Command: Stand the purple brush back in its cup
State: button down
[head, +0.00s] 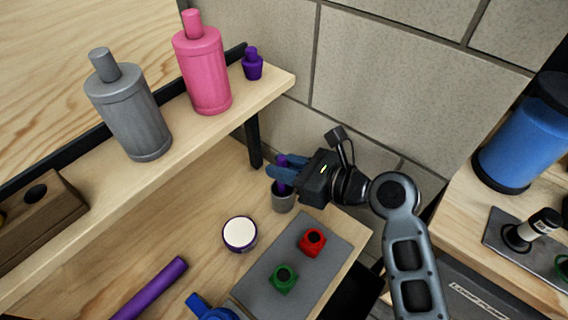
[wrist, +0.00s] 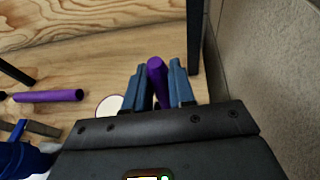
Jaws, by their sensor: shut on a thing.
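The purple brush (head: 283,162) is upright between the blue fingers of my gripper (head: 278,173) in the head view. In the wrist view the brush's purple end (wrist: 157,68) shows between the two fingers (wrist: 161,84), which are shut on it. The grey cup (head: 283,200) stands on the wooden bench directly below the fingers. The brush lines up over the cup's mouth. The fingers hide part of the brush, and its lower end is not visible, so I cannot tell how deep it sits. The cup is hidden in the wrist view.
A white-topped round jar (head: 240,234) stands close to the cup. A purple rod (head: 152,289) lies on the bench. The shelf (head: 200,128) with bottles overhangs behind, and its black bracket (head: 254,142) is near my fingers.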

jog(key=shift+f, duration=0.35)
jog(key=c, duration=0.9)
grip_release()
jog(key=shift+o, duration=0.2)
jog(key=v, duration=0.7)
jog(key=shift+s+d+r+b, duration=0.2)
jog(key=shift+d+b, duration=0.1)
